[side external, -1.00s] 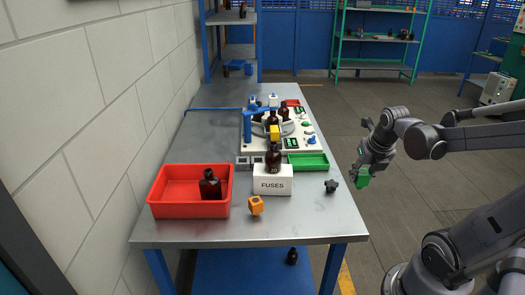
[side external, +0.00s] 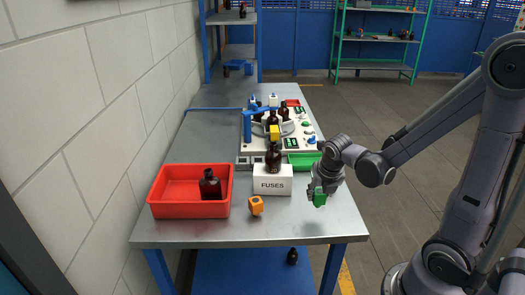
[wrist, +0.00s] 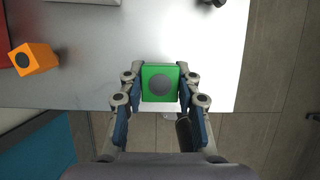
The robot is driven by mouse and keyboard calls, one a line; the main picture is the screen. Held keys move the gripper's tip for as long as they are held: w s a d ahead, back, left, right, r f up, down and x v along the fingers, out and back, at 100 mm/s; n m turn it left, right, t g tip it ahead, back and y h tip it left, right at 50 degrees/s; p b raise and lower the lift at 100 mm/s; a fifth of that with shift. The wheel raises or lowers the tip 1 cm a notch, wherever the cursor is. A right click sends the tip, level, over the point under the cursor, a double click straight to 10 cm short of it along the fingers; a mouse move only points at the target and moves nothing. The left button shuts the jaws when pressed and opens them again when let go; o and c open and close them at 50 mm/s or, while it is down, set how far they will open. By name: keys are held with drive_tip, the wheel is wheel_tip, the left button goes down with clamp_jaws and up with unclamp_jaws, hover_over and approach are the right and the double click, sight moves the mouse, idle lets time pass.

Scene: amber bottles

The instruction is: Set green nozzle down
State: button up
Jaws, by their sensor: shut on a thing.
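The green nozzle (side external: 319,200) is a small green block; in the wrist view the green nozzle (wrist: 160,83) shows a round dark spot on its face. My gripper (side external: 318,192) is shut on it, with one finger on each side in the wrist view (wrist: 160,92). The nozzle is over the front right part of the grey table (side external: 290,222), near its edge. I cannot tell whether its underside touches the table.
An orange block (side external: 256,206) lies left of my gripper. Bare tabletop lies between the orange block and my gripper.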

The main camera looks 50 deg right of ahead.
sight(316, 207)
drive_tip(key=shift+w+a+f, duration=0.1)
drive_tip(key=shift+f, duration=2)
drive_tip(key=shift+f, duration=0.2)
drive_tip(key=o, duration=1.1)
drive_tip(key=shift+c, duration=0.2)
drive_tip(key=shift+r, duration=0.15)
drive_tip(key=shift+v, duration=5.85)
drive_tip(key=a+r+m+t+y, duration=0.1)
drive_tip(key=a+m, duration=0.3)
drive_tip(key=m, duration=0.9)
drive_tip(key=a+r+m+t+y, duration=0.2)
drive_tip(key=a+r+m+t, duration=0.1)
drive_tip(key=m, duration=1.1)
drive_tip(key=a+r, duration=0.1)
drive_tip(key=a, duration=0.1)
drive_tip(key=shift+s+a, duration=0.2)
drive_tip(key=shift+a, duration=0.05)
